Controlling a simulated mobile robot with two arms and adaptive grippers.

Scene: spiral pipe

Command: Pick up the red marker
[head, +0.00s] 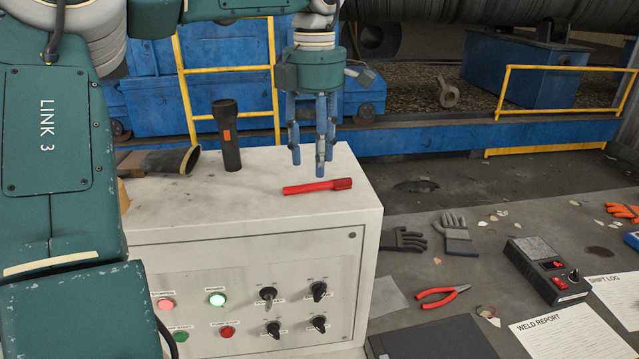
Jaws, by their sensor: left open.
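The red marker (317,187) lies flat on the light top of the control cabinet (235,212), near its right end. Its darker red end points right. My left gripper (312,163) points down just above the marker with its blue fingers spread. It is open and empty, and its fingertips look slightly above and behind the marker. Whether a fingertip touches the marker is hard to tell. My right gripper is not in view.
A black flashlight (228,135) stands upright on the cabinet, left of the gripper, beside a dark boot-like item (172,161). Right of the cabinet, a lower grey surface holds gloves (456,233), red-handled pliers (442,296), a control box (546,270) and papers (571,333).

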